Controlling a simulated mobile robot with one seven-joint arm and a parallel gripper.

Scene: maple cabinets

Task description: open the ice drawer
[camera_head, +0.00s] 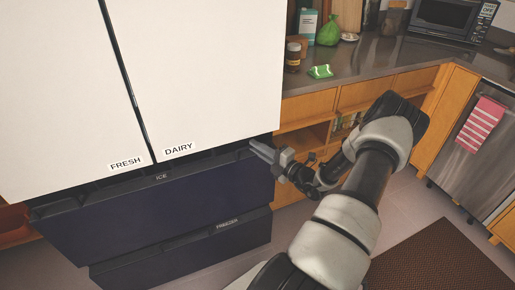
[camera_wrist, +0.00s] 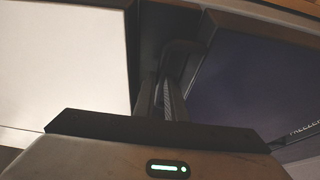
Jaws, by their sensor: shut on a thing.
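The ice drawer (camera_head: 160,215) is the dark blue upper drawer under the white fridge doors, with the label ICE on its top edge. It seems to stand out a little, with a dark gap under the doors. My gripper (camera_head: 262,151) is at the right end of its top edge, shut on the edge or handle there. The wrist view shows my fingers (camera_wrist: 168,98) in the dark gap between the white door (camera_wrist: 62,65) and the blue drawer face (camera_wrist: 250,85). The exact grip is hidden by the fingers and shadow.
The freezer drawer (camera_head: 190,255) lies below the ice drawer. The FRESH (camera_head: 60,90) and DAIRY (camera_head: 205,70) doors are above. Wooden cabinets (camera_head: 370,95) and a dark counter stand right of the fridge. A brown mat (camera_head: 440,260) lies on the floor at lower right.

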